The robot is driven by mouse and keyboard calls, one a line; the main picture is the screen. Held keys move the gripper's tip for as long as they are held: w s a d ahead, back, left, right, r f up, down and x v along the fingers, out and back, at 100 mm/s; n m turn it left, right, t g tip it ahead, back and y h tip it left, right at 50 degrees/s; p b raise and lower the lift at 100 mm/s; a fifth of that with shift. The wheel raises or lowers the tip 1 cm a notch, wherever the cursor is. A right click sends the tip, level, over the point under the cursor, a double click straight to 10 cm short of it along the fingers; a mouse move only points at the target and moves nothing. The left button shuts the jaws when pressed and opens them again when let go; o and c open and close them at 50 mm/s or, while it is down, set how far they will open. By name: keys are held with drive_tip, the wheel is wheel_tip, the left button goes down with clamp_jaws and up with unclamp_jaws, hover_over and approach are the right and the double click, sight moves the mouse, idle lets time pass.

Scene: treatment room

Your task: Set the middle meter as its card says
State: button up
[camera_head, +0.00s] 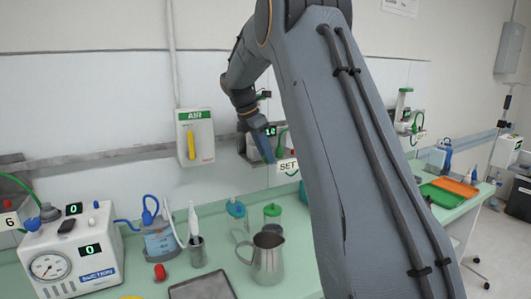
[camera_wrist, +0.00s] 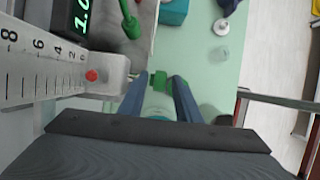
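The middle meter (camera_head: 250,149) is on the wall rail, partly behind my gripper and arm. Its display (camera_head: 270,131) reads 1.0. Its card (camera_head: 287,167) shows "SET", but my arm hides the rest. In the wrist view, the same display (camera_wrist: 82,15) shows beside a white scale (camera_wrist: 32,62) marked 0 to 8. A red ball (camera_wrist: 92,75) is near the zero end. My gripper (camera_wrist: 161,82) has its blue fingers apart. A green part (camera_wrist: 160,80) shows between the fingertips; I cannot tell whether it is a knob or a jar lid below, or whether they touch it.
The counter below holds a metal jug (camera_head: 267,260), a green-lidded jar (camera_head: 272,214), a teal-lidded jar (camera_head: 236,213) and a suction unit (camera_head: 75,258). An AIR panel (camera_head: 196,137) is on the wall to the left. Another meter (camera_head: 405,112) is on the right.

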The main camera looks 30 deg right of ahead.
clamp_jaws()
drive_tip(key=shift+a+f+h, duration=0.25)
drive_tip(key=shift+a+h, duration=0.1)
drive_tip(key=shift+h, duration=0.65)
drive_tip(key=shift+s+a+f+h+b, duration=0.1)
drive_tip(key=shift+h+b, duration=0.1)
drive_tip(key=shift+h, duration=0.45)
drive_tip(key=shift+a+f+h+b, duration=0.1)
drive_tip(key=shift+h+b, duration=0.05)
drive_tip(key=shift+h, duration=0.5)
drive_tip(key=shift+o, duration=1.1)
unclamp_jaws()
drive_tip(key=shift+s+r, duration=0.1)
drive_tip(key=shift+r, duration=0.05)
drive_tip(key=shift+r, duration=0.1)
drive_tip(key=b+v, duration=0.2)
drive_tip(key=v, duration=0.5)
drive_tip(key=shift+a+r, duration=0.25)
